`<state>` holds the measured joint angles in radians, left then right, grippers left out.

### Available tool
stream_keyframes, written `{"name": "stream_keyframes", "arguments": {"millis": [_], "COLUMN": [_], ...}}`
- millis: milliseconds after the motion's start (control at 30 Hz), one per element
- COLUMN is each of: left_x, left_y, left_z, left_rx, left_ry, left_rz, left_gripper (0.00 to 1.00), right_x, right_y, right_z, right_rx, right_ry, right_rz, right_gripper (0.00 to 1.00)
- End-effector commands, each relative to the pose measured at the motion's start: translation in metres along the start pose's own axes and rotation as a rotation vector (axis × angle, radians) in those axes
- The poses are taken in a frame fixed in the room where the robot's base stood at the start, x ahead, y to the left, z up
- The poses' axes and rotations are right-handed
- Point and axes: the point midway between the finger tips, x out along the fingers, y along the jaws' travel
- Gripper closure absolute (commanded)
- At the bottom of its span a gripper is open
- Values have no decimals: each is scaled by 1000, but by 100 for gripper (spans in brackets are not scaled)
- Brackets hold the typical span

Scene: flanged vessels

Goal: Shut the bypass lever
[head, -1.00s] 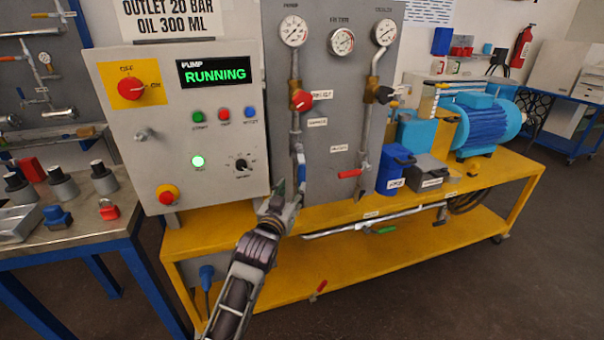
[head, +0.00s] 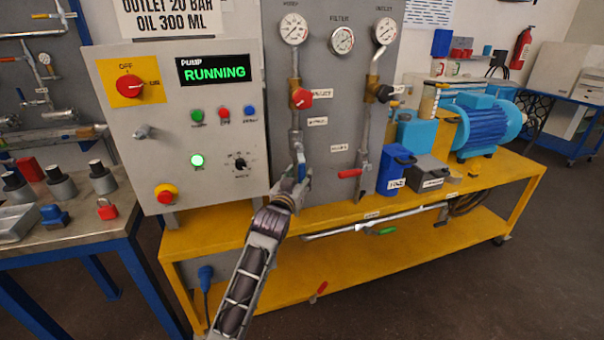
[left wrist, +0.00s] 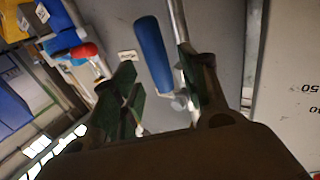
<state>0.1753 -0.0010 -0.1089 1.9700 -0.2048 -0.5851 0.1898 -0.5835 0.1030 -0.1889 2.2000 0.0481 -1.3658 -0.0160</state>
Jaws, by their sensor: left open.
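A lever with a blue handle (left wrist: 153,55) sits on the left pipe of the grey panel. In the head view, a little of the blue handle (head: 302,171) shows at my left gripper (head: 294,184). In the left wrist view the blue handle lies between the two spread fingers, with a gap on each side; the gripper is open and not closed on it. A red-handled lever (head: 350,173) is on the right pipe and also shows in the left wrist view (left wrist: 77,52). The small labels are too blurred to tell which lever is the bypass. My right gripper is out of view.
The control box (head: 180,128) stands close left of my left gripper; its display reads RUNNING. Blue (head: 395,170) and grey (head: 428,173) containers stand right on the yellow bench (head: 470,195). A red knob (head: 301,98) is above on the left pipe.

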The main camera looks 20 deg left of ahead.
Motion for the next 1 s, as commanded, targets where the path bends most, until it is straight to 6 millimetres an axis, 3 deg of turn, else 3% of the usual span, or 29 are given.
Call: {"name": "stream_keyframes", "arguments": {"millis": [400,867,1000], "left_x": [30,34,34], "left_y": [0,0,0], "left_z": [0,0,0], "left_rx": [0,0,0], "left_ry": [1,-1,0], "left_rz": [0,0,0], "left_gripper": [56,56,72], "right_x": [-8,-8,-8], "right_y": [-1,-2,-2], "right_z": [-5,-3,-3], "right_rx": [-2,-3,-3], "right_ry": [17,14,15], "right_rz": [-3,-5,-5], "right_gripper": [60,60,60]}}
